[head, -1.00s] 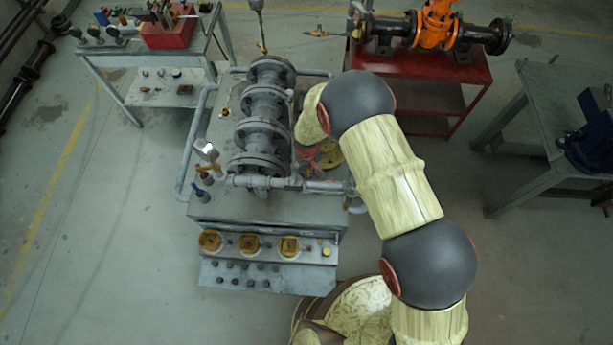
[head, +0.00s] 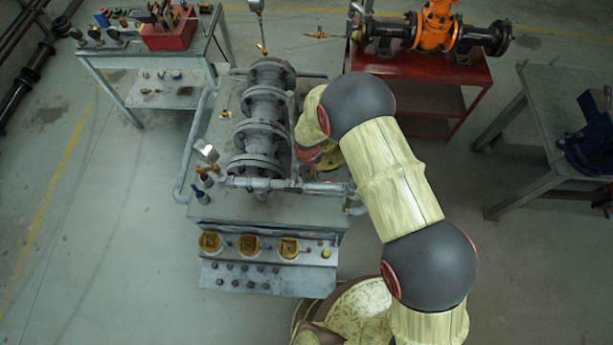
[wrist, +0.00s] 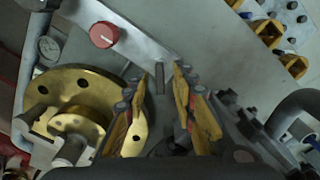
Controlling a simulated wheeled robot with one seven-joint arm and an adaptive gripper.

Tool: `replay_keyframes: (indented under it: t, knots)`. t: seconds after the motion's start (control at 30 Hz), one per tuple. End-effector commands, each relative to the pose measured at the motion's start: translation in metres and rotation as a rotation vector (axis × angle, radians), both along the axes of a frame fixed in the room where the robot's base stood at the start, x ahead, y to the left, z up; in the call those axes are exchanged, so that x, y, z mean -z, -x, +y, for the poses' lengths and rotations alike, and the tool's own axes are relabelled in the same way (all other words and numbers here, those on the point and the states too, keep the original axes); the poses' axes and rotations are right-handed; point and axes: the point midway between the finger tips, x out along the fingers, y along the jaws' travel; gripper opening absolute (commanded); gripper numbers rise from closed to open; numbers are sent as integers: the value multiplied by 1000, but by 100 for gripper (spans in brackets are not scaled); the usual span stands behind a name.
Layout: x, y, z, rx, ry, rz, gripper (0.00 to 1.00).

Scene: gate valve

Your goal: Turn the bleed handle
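In the wrist view my gripper (wrist: 160,100) is open, with its yellow-padded fingers apart. A short dark upright rod (wrist: 160,78) shows between and just beyond the fingertips; it may be the bleed handle, but I cannot tell for sure. No finger visibly touches it. A round red knob (wrist: 103,35) sits on a grey metal strip, up and left of the fingers. A brass flange (wrist: 68,88) with bolt holes lies left of the left finger, partly hidden by it. In the head view my arm hides the gripper beside the grey flanged pipe assembly (head: 265,115).
A front panel (head: 262,280) carries several yellow-framed fittings and small knobs. A grey horizontal pipe (head: 290,185) crosses the bench's near side. A red stand (head: 440,75) with an orange valve is behind right; a tool table (head: 115,55) is behind left. Floor on the left is clear.

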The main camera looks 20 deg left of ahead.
Motion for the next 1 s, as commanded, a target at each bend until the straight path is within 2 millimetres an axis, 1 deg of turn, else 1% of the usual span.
replay_keyframes:
  t: [0.13,0.23,0.37,0.6,0.7,0.83,1.0]
  knots:
    - [-3,0,0,0,0,0,26]
    - [-12,-1,1,0,-2,-1,26]
    - [-35,-1,1,0,-3,-3,26]
    - [-84,-1,1,0,-2,-3,26]
    - [-99,-1,1,0,-1,-2,26]
    - [-113,0,0,0,0,0,26]
    - [-120,0,0,0,1,1,26]
